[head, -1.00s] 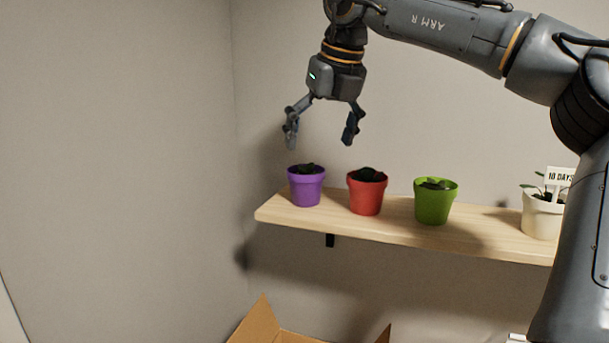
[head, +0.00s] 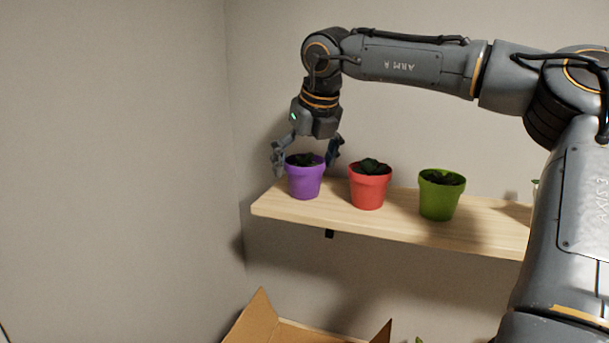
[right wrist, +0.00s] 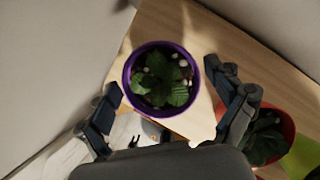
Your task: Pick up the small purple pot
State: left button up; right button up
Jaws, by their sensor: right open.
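The small purple pot (head: 305,184) holds a leafy plant and stands upright near the left end of the wooden shelf (head: 400,220). My right gripper (head: 307,160) is open and points down over it, with one finger at each side of the pot's rim. In the right wrist view the purple pot (right wrist: 129,75) shows from above, just ahead of and between the open fingers (right wrist: 168,110), with a gap on both sides. The left gripper is in neither view.
A red pot (head: 369,190) stands close to the right of the purple one, near my right finger. A green pot (head: 439,200) stands further right. An open cardboard box (head: 257,322) is below the shelf. A wall rises at the left.

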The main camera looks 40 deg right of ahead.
aim_at(302, 176)
jog(key=shift+p+x, duration=0.5)
jog(key=shift+x, duration=1.45)
jog(key=shift+r, duration=0.25)
jog(key=c, duration=1.3)
